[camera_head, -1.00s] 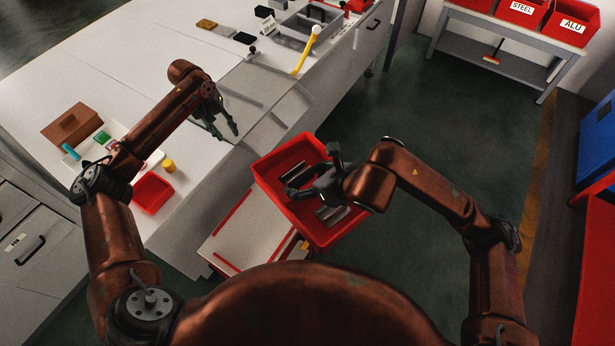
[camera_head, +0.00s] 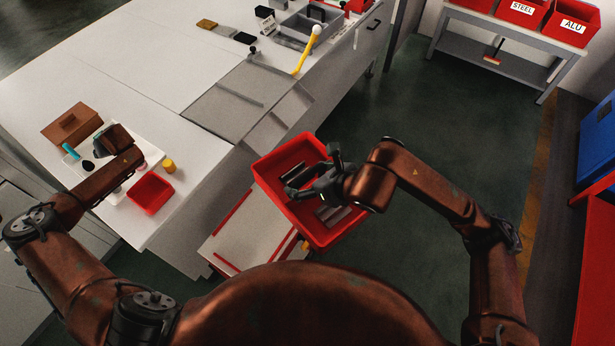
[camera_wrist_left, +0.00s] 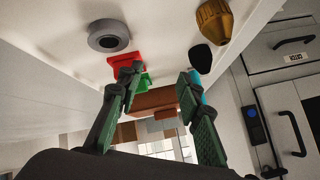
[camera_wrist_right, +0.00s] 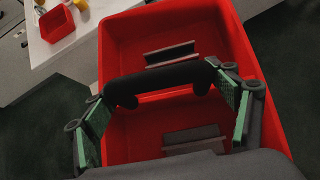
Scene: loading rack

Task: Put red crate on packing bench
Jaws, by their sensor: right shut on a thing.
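The red crate (camera_head: 287,157) is beside the near right edge of the long white-topped bench (camera_head: 110,75), partly overlapping a low white stand in the head view. Grey metal pieces (camera_wrist_right: 170,53) lie inside it. My right gripper (camera_head: 308,176) is shut on the crate's black handle (camera_wrist_right: 165,82), which spans between its fingers in the right wrist view. Whether the crate's bottom touches anything is hidden. My left gripper (camera_wrist_left: 157,80) is open and empty at the bench's left end, over or near small objects; its fingers are largely hidden in the head view.
A small red bin (camera_head: 150,194), yellow cap (camera_head: 168,166) and brown box (camera_head: 72,124) are on the bench's left end. A grey tray (camera_head: 305,24) and yellow-handled tool (camera_head: 306,50) are at its far end. A low white stand (camera_head: 245,235) stands below.

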